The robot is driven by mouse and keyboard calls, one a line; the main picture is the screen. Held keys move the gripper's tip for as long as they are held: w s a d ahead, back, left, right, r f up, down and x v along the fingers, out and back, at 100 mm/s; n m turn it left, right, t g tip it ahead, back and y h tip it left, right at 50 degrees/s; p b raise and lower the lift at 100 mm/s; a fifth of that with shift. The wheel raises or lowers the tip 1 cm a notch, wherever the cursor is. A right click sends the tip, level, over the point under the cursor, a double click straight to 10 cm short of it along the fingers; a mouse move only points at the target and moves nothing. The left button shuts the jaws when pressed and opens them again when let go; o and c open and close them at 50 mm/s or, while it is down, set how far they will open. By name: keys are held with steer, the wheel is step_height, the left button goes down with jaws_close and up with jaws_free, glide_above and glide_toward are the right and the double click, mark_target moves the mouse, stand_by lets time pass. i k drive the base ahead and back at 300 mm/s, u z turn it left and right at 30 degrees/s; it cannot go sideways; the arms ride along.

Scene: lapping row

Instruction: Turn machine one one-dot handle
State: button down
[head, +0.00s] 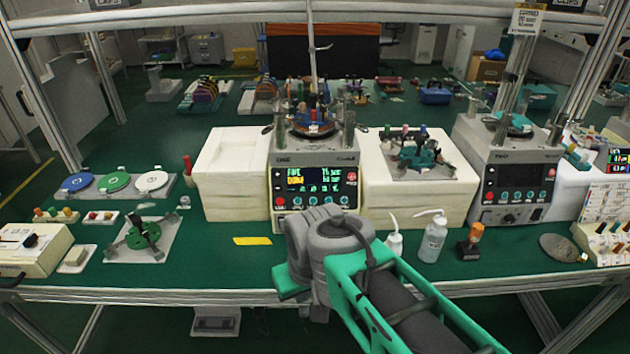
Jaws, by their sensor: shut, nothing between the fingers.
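Machine one (314,158) is the grey lapping machine in the middle of the bench, with a lit screen of green and yellow text (313,176). A round plate and a fixture with small coloured knobs (313,112) sit on its top. Dot marks are too small to make out, so I cannot tell which handle has one dot. My arm reaches in from the lower right, its grey and green joint in front of the bench below machine one. My gripper's fingers do not show; the arm's end is hidden or out of frame.
White blocks (232,165) flank machine one; the right one carries a knobbed fixture (418,158). Machine two (509,165) stands further right. Two white bottles (432,240) and an orange-topped stamp (472,240) stand right of my arm. A yellow strip (252,241) lies on clear green bench.

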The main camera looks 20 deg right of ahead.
mark_target(280, 124)
steer(key=k, duration=0.65)
steer(key=u, duration=0.6)
steer(key=i, duration=0.7)
steer(key=u, duration=0.75)
steer(key=i, duration=0.6)
steer(key=u, duration=0.05)
